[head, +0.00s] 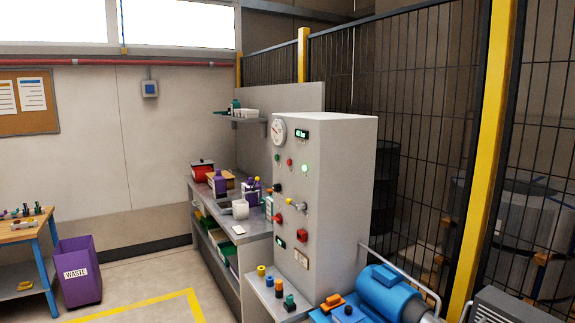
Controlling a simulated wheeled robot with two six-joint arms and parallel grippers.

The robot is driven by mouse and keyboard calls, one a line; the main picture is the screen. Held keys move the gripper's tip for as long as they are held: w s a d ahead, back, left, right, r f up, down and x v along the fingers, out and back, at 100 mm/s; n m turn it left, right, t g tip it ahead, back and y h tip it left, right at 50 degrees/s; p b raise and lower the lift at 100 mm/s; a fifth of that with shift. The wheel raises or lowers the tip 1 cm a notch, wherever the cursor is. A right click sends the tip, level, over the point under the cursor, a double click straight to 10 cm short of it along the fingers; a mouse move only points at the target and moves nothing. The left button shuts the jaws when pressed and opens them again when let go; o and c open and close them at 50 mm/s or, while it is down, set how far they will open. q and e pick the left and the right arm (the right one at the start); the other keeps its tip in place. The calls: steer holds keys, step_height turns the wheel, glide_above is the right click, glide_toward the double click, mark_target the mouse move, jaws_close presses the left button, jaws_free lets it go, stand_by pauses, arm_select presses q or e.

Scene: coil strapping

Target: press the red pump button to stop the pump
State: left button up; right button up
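A tall light grey control cabinet (341,190) stands in the middle of the head view, its panel face turned to the left. The panel carries several small red parts: a small one near the top (290,162), a larger red knob (277,218) lower left and a red part (302,236) lower right. I cannot tell which of them is the pump button, and no label is readable. A green light (305,169) glows near the top. A round gauge (278,131) and a green-lit display (301,134) sit above. Neither of my grippers is in view.
A blue motor-like machine (390,293) stands at the cabinet's right foot. A ledge (262,296) with coloured pegs is in front. A cluttered workbench (259,226) stands behind left. A purple waste bin (78,271) is at left. Mesh fencing (420,110) closes the right. Floor at front left is clear.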

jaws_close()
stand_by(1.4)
